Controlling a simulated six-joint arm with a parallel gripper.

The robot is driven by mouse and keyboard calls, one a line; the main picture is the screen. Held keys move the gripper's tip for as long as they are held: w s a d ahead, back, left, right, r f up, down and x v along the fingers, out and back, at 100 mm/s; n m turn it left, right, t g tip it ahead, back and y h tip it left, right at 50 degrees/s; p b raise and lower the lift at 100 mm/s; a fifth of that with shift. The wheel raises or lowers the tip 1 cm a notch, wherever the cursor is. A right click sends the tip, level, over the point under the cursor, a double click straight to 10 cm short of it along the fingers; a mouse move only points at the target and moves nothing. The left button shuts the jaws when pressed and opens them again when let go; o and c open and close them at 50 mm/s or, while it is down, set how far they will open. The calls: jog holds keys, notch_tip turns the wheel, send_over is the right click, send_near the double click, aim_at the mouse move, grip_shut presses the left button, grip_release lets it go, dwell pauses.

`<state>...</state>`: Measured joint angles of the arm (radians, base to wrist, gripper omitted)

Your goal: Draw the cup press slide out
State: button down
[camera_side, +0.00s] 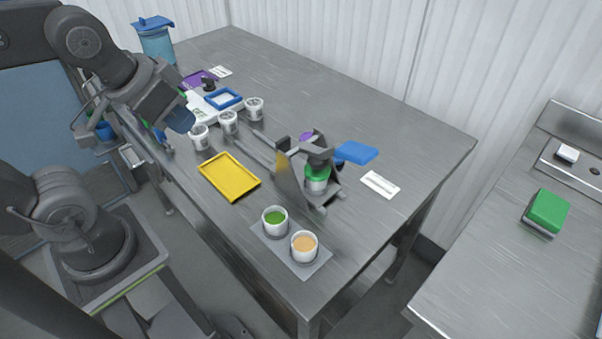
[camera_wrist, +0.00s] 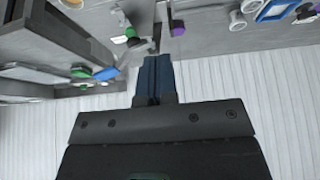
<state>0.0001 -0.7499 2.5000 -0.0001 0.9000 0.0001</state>
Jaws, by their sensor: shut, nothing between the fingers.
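The grey cup press (camera_side: 292,180) stands near the front right of the steel table. A white cup with a green lid (camera_side: 317,178) sits in it under the press head. Two rails (camera_side: 250,150) run from the press toward the upper left. I cannot make out the slide's handle or how far the slide is out. My gripper (camera_side: 180,119) has blue fingers, is shut and empty, and hangs over the table's left side, well apart from the press. In the wrist view the shut fingers (camera_wrist: 157,78) show, with the press and green lid (camera_wrist: 130,32) beyond.
Several white cups (camera_side: 229,122) stand between my gripper and the press. A yellow tray (camera_side: 229,177) lies left of the press. Two filled cups (camera_side: 275,222) stand on a grey mat at the front.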

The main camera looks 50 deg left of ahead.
jog(key=c, duration=1.9)
grip_release()
jog(key=shift+o, duration=1.6)
jog(key=shift+w+r, duration=0.2)
jog(key=shift+w, duration=0.15)
jog(key=o, duration=0.4)
jog(key=w+g, duration=0.1)
jog(key=w, duration=0.5)
jog(key=w+g, duration=0.1)
jog(key=w, duration=0.2)
jog(key=shift+a+r+g, duration=0.25)
jog(key=shift+r+g, duration=0.05)
jog(key=shift+r, duration=0.1)
jog(key=g, duration=0.3)
send_over(283, 139)
notch_tip(283, 139, down, 6)
notch_tip(283, 139, down, 13)
jog(key=shift+f, duration=0.15)
grip_shut()
